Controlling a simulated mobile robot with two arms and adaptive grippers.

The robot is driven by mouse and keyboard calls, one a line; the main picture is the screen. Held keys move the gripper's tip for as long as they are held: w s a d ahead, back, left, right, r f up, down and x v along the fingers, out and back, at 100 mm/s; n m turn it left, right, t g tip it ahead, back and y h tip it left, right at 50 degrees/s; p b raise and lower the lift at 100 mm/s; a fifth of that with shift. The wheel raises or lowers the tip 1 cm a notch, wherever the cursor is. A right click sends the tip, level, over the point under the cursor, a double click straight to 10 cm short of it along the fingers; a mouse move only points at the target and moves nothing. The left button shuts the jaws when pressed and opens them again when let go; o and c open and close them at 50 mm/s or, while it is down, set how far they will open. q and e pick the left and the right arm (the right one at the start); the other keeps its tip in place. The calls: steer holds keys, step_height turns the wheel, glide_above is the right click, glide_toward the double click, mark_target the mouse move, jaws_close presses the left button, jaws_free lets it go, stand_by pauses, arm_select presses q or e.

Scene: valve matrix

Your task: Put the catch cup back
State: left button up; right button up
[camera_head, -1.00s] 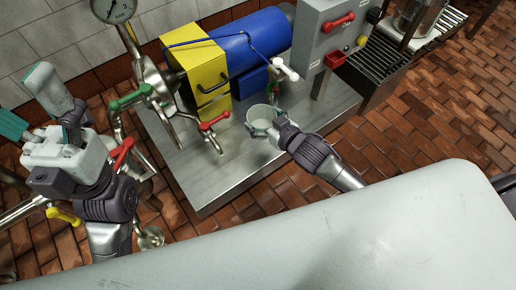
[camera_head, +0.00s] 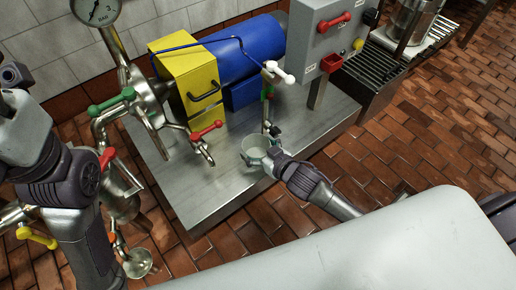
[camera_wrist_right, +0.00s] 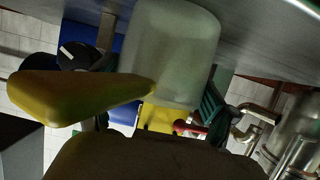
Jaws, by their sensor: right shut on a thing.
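The catch cup (camera_head: 255,148) is a pale, translucent cup, upright, above or on the steel base plate near its front edge. I cannot tell whether it touches the plate. My right gripper (camera_head: 268,155) is shut on its side nearer me. The right wrist view shows the cup (camera_wrist_right: 172,50) large and upside down, with a teal finger part beside it and a blurred yellow shape in front. My left arm comes in at the left edge, with its fingers out of the picture.
The steel base plate (camera_head: 195,195) has bare room left of the cup. A tap with a white handle (camera_head: 278,72) stands behind the cup. A red-handled valve (camera_head: 206,131) is to its left.

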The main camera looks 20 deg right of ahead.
steer(key=shift+f, duration=0.1)
steer(key=o, duration=1)
